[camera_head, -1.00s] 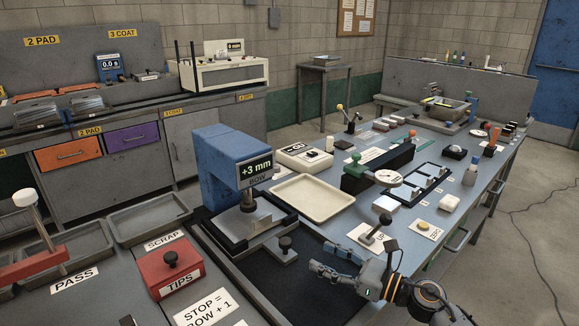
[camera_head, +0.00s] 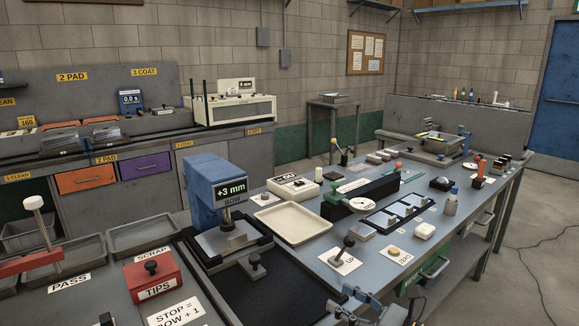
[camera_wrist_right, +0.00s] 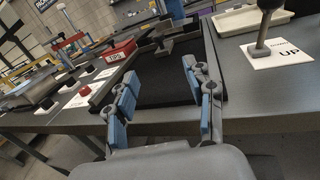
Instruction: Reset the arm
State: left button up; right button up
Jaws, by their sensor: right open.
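My right gripper (camera_head: 352,308) shows at the bottom edge of the head view, in front of the bench's near edge. In the right wrist view my right gripper (camera_wrist_right: 164,100) has two blue-padded fingers spread apart with nothing between them. Beyond the fingers is the black mat (camera_wrist_right: 165,88). My left gripper is not in view. The lever on the UP card (camera_head: 343,252) stands on the bench just beyond my right gripper; this lever (camera_wrist_right: 262,35) is to the right of the fingers in the wrist view.
The blue gauge (camera_head: 212,185) reading +3 mm stands on the black mat. A cream tray (camera_head: 290,224), the red TIPS box (camera_head: 152,277) and a ZERO card with a yellow button (camera_head: 394,252) are nearby.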

jog(key=s+d+f+m+t+h, duration=0.3)
jog(key=m+h, duration=0.4)
jog(key=m, duration=0.8)
jog(key=s+d+f+m+t+h, duration=0.1)
jog(key=s+d+f+m+h, duration=0.45)
jog(key=m, duration=0.95)
jog(key=s+f+m+g+h, duration=0.1)
jog(key=s+f+m+g, duration=0.3)
jog(key=s, duration=0.4)
jog(key=s+a+f+m+g, duration=0.1)
jog(key=s+f+m+g, duration=0.3)
jog(key=s, duration=0.5)
jog(key=s+f+m+g+h, duration=0.1)
jog(key=s+f+m+g, duration=0.1)
jog(key=s+m+g, duration=0.35)
jog(key=s+f, duration=0.2)
jog(key=f, duration=1.1)
jog(key=s+f, duration=0.2)
jog(key=f, duration=1.1)
pick_arm(q)
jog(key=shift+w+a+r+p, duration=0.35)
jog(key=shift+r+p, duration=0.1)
jog(key=shift+p, duration=0.05)
pick_arm(e)
jog(key=s+d+f+g, duration=0.1)
jog(key=s+d+f, duration=0.2)
jog(key=s+f, duration=1.2)
jog(key=shift+s, duration=0.65)
